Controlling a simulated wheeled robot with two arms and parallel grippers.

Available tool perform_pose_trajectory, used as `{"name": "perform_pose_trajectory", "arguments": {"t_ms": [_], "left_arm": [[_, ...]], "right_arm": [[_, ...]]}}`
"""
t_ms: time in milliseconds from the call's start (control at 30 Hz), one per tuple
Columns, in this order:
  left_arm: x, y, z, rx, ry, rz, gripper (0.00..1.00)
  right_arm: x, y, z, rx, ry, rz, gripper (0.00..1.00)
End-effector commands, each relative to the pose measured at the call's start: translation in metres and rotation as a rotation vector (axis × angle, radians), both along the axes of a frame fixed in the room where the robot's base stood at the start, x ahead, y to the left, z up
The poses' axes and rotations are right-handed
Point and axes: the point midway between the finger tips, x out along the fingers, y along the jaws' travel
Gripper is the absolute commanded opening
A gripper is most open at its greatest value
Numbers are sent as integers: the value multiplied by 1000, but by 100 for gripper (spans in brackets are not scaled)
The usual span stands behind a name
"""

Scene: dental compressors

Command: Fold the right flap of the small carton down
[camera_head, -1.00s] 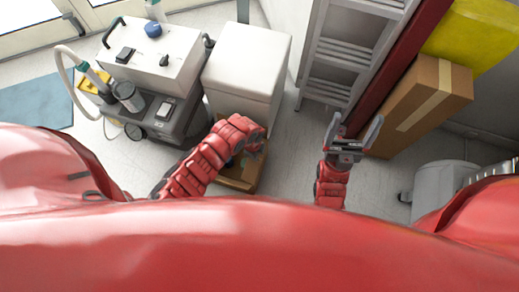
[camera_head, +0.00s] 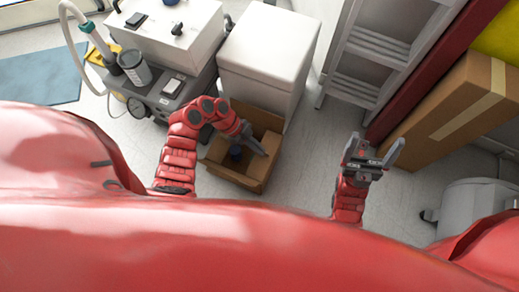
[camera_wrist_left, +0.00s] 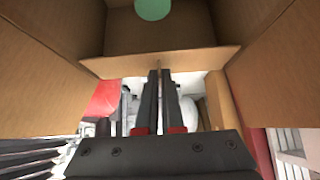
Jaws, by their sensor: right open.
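The small brown carton (camera_head: 258,183) stands open on the floor in front of the white cabinet, with its flaps up in the head view. My left gripper (camera_head: 258,149) is over the carton's right part, its fingers pointing down to the right. In the left wrist view, its two dark fingers (camera_wrist_left: 160,72) lie together, shut, with tips overlapping the edge of a near flap (camera_wrist_left: 195,62). I cannot tell if they touch it. Side flaps (camera_wrist_left: 275,75) spread to either side. A green disc (camera_wrist_left: 153,9) shows inside the carton. My right gripper (camera_head: 376,150) is open and empty, right of the carton.
A white cabinet (camera_head: 268,48) stands right behind the carton. A grey-white machine (camera_head: 165,70) with a hose is at the left. A ladder (camera_head: 375,50) and a large taped carton (camera_head: 460,110) stand at the right. Floor is clear between the small carton and my right gripper.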

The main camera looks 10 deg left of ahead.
Motion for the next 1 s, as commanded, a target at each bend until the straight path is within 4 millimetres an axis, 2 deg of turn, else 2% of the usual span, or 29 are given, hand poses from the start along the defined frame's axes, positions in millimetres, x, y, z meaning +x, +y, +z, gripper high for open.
{"name": "perform_pose_trajectory", "arguments": {"t_ms": [467,600,667,1000], "left_arm": [[-1,1,-1,-11,6,1,0],[-1,1,-1,-11,5,0,26],[-1,1,-1,-11,5,0,35],[1,3,3,-12,3,1,35]], "right_arm": [[-1,0,-2,-5,-5,-1,85],[-1,0,-2,-5,-5,0,85],[-1,0,-2,-5,-5,0,85],[-1,0,0,-3,-4,0,85]]}}
